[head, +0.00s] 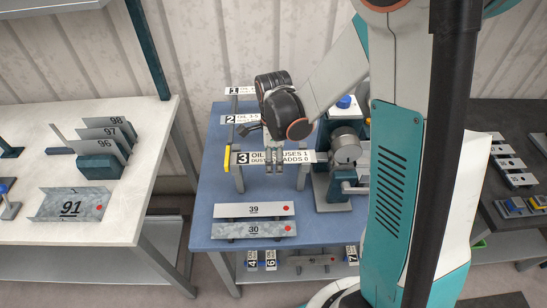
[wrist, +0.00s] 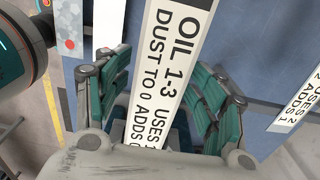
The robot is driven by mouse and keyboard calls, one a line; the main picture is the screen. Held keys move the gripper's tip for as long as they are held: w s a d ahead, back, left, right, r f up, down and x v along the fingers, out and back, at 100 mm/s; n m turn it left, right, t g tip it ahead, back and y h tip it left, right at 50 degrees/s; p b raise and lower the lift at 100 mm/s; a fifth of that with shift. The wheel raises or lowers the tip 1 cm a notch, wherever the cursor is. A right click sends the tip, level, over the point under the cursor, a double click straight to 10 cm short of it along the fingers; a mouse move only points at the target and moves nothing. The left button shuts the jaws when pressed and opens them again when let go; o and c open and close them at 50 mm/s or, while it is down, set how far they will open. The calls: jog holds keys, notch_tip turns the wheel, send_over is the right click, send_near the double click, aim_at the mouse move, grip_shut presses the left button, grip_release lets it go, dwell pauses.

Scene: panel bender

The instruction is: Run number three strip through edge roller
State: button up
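Contact at the fingertips is unclear.
Strips 39 (head: 254,210) and 30 (head: 254,230) lie in front on the blue table (head: 213,185). Board 2 (head: 229,120) and board 1 (head: 234,91) stand behind. A white table (head: 110,230) at left holds plate 91 (head: 72,205) and racked plates (head: 100,148).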

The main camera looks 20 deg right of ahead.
aim_at(274, 157)
notch_tip(274, 157, up, 12)
dwell(0.8)
dwell(0.4)
jog(key=s+n+t+b, duration=0.7)
jog(key=s+n, duration=0.8)
jog(key=n, duration=0.6)
jog(key=shift+n+b, duration=0.3)
